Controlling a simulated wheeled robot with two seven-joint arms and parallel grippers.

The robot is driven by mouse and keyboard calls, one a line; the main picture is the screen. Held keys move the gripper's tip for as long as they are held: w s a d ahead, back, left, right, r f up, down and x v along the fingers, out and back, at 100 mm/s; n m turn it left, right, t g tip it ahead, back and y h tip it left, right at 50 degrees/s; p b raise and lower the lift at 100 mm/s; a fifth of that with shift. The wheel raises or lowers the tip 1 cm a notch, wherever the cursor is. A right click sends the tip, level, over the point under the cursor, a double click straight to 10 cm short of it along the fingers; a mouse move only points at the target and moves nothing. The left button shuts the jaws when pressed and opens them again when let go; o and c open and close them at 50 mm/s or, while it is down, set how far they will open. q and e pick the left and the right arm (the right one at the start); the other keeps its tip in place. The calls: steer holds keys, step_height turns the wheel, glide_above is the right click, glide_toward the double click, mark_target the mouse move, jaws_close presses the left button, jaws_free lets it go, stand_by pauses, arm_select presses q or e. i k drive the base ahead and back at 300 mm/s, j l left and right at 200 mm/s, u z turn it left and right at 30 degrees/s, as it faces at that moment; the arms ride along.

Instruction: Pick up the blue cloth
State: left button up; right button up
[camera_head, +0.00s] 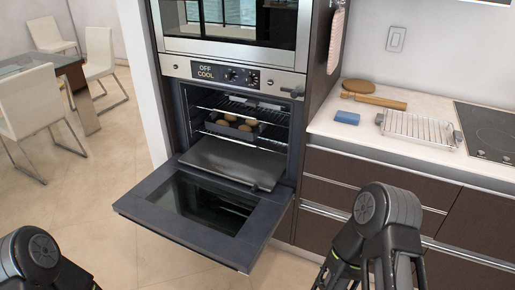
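The blue cloth (347,117) appears as a small, flat, folded blue piece lying on the white countertop. It lies between the wooden boards and the wire rack, near the counter's left end. Nothing touches or covers it. Parts of my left arm show at the bottom left corner and parts of my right arm at the bottom right, in front of the drawers. Both arms are well apart from the cloth. Neither gripper's fingertips can be seen; they are below the frame.
The lower oven door (165,213) hangs open, jutting out left of my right arm. A baking tray (228,128) with several buns sits inside. A wire rack (420,129) stands right of the cloth, a wooden rolling pin (381,102) behind it. A pale towel (336,40) hangs above.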

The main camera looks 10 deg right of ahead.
mark_target(352, 118)
steer(key=l+u, duration=0.75)
steer(key=k+l+u, duration=0.2)
steer(key=l+u, duration=0.15)
steer(key=l, duration=0.15)
steer(key=k+l, duration=0.1)
steer(key=l, duration=0.25)
steer(key=k+l, duration=0.1)
steer(key=l, duration=0.2)
steer(key=k+l+u, duration=0.1)
steer(key=l, duration=0.25)
steer(key=k+l, duration=0.15)
steer(key=l, duration=0.2)
